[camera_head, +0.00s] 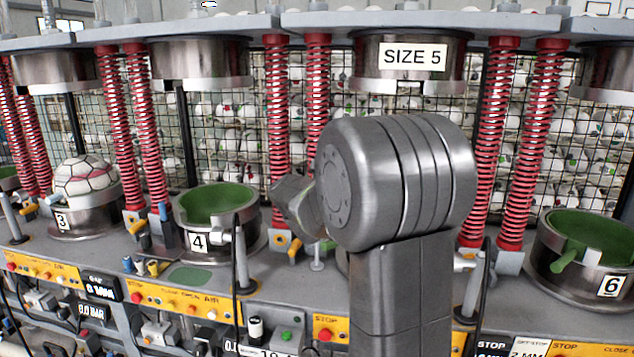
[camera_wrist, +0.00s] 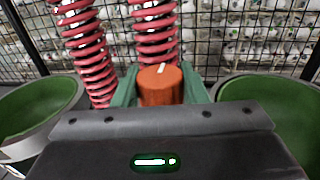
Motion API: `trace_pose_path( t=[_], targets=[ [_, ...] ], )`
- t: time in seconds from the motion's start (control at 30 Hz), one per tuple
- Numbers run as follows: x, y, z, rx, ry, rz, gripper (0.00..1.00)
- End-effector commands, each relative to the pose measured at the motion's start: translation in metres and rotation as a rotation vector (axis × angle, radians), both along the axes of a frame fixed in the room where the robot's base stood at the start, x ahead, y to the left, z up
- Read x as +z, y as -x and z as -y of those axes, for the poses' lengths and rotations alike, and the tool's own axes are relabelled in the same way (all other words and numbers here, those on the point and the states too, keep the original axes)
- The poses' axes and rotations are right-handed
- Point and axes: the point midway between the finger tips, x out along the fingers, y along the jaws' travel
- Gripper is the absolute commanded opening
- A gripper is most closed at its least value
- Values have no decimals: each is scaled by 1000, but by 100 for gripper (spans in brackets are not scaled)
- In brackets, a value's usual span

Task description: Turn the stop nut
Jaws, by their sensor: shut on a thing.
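The stop nut (camera_wrist: 160,84) shows in the wrist view as an orange-red cylinder with a white mark on its top. It stands in front of a red spring. My gripper (camera_wrist: 161,92) has its green fingers on both sides of the nut and is shut on it. The dark gripper body hides the nut's lower part. In the head view my grey arm covers the middle station below the SIZE 5 upper mould (camera_head: 412,62), and the nut cannot be made out there.
Green-lined cups stand at left (camera_wrist: 38,108) and right (camera_wrist: 270,108) in the wrist view. Red springs (camera_head: 488,140) rise between stations. Cup 3 (camera_head: 88,218) holds a ball; cup 4 (camera_head: 215,235) and cup 6 (camera_head: 580,258) look empty. A mesh fence stands behind.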

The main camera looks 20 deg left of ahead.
Motion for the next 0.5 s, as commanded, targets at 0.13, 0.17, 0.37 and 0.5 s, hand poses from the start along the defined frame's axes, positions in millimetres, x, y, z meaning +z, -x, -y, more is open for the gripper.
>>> trace_pose_path(
  t=[0.13, 0.17, 0.37, 0.5],
  targets=[
    [0, 1, -2, -74, 0, -2, 16],
    [1, 1, -2, -93, -2, -2, 16],
    [-2, 1, -2, -248, -1, -3, 16],
    [-4, 1, -3, -383, -2, -2, 16]
  ],
)
